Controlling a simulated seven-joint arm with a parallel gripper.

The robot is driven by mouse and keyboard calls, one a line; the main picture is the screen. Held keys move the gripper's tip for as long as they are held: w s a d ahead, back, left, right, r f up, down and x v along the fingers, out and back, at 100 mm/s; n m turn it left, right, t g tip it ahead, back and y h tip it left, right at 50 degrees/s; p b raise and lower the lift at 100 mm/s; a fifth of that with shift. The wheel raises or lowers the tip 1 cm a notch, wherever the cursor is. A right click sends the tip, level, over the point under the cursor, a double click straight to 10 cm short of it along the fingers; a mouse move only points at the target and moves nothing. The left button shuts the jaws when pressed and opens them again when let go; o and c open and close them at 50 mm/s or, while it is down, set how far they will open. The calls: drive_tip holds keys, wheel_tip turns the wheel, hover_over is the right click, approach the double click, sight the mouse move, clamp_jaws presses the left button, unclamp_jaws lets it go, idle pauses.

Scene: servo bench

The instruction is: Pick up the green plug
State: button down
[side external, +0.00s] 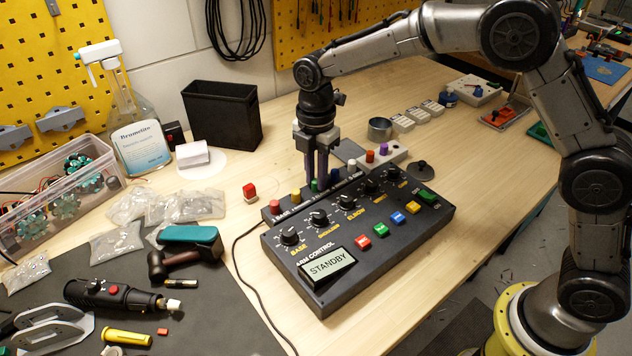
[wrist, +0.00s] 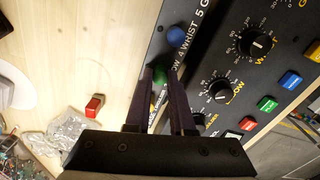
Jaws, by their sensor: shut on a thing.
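The green plug (side external: 314,186) is in the row along the back edge of the black control box (side external: 345,288). My gripper (side external: 316,182) points straight down over that row, with its dark fingers on either side of the green plug. In the wrist view the fingertips (wrist: 160,78) are shut on the green plug (wrist: 160,73), and only part of it shows between them. I cannot tell whether its lower end is still seated in its socket.
Yellow (side external: 296,193) and blue (side external: 333,174) plugs stand close on either side. A red plug (side external: 274,207) is further left. A loose red piece (side external: 250,190) lies on the table left of the box.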

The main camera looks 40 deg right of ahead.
drive_tip(key=shift+r, duration=0.15)
drive_tip(key=shift+r, duration=0.3)
wheel_tip(320, 180, up, 2)
drive_tip(key=s+d+r, duration=0.4)
drive_tip(key=s+r, duration=0.6)
drive_tip(key=s, duration=0.3)
drive_tip(key=shift+s, duration=0.25)
drive_tip(key=shift+r, duration=0.1)
